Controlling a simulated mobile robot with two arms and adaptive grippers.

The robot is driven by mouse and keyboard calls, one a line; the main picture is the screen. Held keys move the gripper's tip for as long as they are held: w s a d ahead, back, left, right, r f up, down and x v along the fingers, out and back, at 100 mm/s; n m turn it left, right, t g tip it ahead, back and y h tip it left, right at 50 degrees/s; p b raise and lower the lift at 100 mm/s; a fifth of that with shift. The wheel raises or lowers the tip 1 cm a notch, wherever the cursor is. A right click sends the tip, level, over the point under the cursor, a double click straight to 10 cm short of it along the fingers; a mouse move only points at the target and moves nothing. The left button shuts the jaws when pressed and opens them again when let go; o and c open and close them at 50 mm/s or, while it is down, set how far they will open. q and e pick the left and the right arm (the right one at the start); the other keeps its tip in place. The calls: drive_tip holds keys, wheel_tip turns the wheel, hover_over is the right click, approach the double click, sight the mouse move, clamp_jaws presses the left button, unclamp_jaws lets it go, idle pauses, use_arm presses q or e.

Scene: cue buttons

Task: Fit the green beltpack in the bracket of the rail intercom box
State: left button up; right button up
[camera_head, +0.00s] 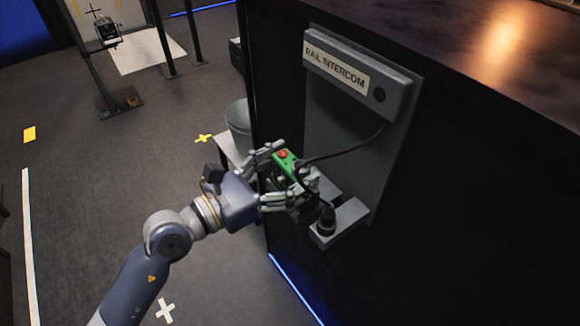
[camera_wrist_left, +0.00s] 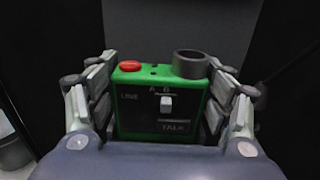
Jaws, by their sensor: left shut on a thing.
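The green beltpack (camera_head: 284,163) is in my left gripper (camera_head: 287,175), in front of the grey backplate below the rail intercom box (camera_head: 357,74). In the left wrist view the beltpack (camera_wrist_left: 160,105) sits upright between the fingers of the gripper (camera_wrist_left: 160,100), with a red button, a dark ring, a small white switch and the words LINE and TALK. The grey bracket (camera_head: 352,215) juts from the bottom of the backplate, to the right of and below the beltpack. The fingers hide part of it. The right gripper is in neither view.
A black cable (camera_head: 345,151) runs from the box towards the beltpack. A dark cylindrical plug (camera_head: 326,222) stands at the bracket's front. A grey bucket (camera_head: 238,118) on a white stand is behind my gripper. The floor at left is mostly clear.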

use_arm(q)
drive_tip(key=o, duration=1.3)
drive_tip(key=shift+o, duration=0.2)
drive_tip(key=v, duration=1.2)
